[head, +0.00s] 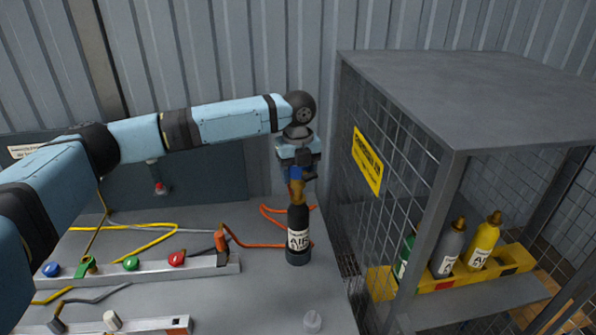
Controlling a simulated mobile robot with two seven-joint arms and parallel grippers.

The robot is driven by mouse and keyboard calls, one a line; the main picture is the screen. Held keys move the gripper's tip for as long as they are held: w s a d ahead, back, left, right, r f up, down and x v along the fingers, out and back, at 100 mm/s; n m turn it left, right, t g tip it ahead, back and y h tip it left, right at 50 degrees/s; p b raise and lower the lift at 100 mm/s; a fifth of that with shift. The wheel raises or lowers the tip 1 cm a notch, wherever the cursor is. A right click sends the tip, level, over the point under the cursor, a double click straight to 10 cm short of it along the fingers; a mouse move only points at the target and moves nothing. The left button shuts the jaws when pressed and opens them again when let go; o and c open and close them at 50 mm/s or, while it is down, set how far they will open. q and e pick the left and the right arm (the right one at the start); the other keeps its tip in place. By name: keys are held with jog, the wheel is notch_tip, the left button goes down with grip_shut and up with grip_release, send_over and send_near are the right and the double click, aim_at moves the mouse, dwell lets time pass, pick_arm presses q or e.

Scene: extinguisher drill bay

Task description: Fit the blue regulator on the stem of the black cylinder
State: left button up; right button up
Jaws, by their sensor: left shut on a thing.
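The black cylinder (298,233) stands upright on the grey bench, with a white AIR label on its front. Its brass-coloured stem (297,188) points up. My left gripper (296,172) comes down from above and is shut on a small dark blue piece, which appears to be the blue regulator (295,173). The piece is directly over the stem, at its top. The fingers hide much of it, so I cannot tell whether it is seated or just above. My right gripper is not in view.
A rack (140,268) with blue, green and red knobs lies at the left of the bench, with yellow, grey and orange hoses around it. A mesh cage (400,150) stands close on the right, holding grey, yellow and green cylinders.

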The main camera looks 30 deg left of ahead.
aim_at(298, 185)
pick_arm(q)
jog(key=shift+f, duration=0.2)
dwell(0.5)
jog(key=shift+f, duration=0.75)
jog(key=shift+f, duration=0.15)
jog(key=shift+p, duration=0.45)
jog(key=shift+p, duration=0.5)
jog(key=shift+f, duration=0.8)
dwell(0.5)
